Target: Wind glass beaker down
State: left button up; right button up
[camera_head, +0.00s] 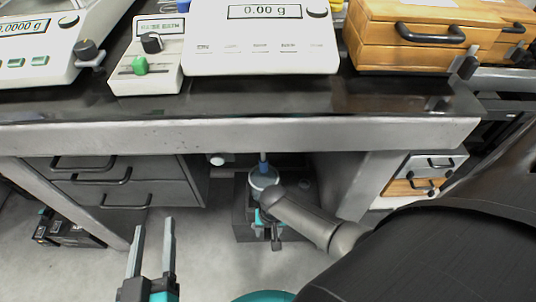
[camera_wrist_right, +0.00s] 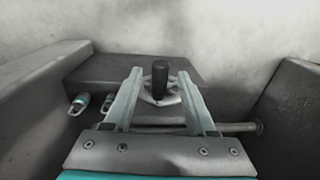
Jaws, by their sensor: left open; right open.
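I cannot make out a glass beaker for certain. My right arm reaches under the table in the head view, where my right gripper (camera_wrist_right: 160,74) is small and partly hidden. In the right wrist view its fingers are open, one on each side of an upright dark knob (camera_wrist_right: 160,84) on a pale grey base. I cannot tell whether they touch it. Behind the knob is a dark grey block (camera_wrist_right: 105,70). In the head view a dark box (camera_head: 243,222) stands on the floor under the table. My left gripper (camera_head: 154,232) is open and empty, low at the left.
The dark tabletop (camera_head: 270,105) carries a balance (camera_head: 262,50), a small control unit (camera_head: 147,75) and wooden cases (camera_head: 420,30). Its thick front edge (camera_head: 240,135) overhangs my right arm. Drawers (camera_head: 125,185) stand left of the opening. A grey rod (camera_wrist_right: 240,128) lies right of the knob.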

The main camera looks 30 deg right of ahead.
grip_shut()
dwell(0.4)
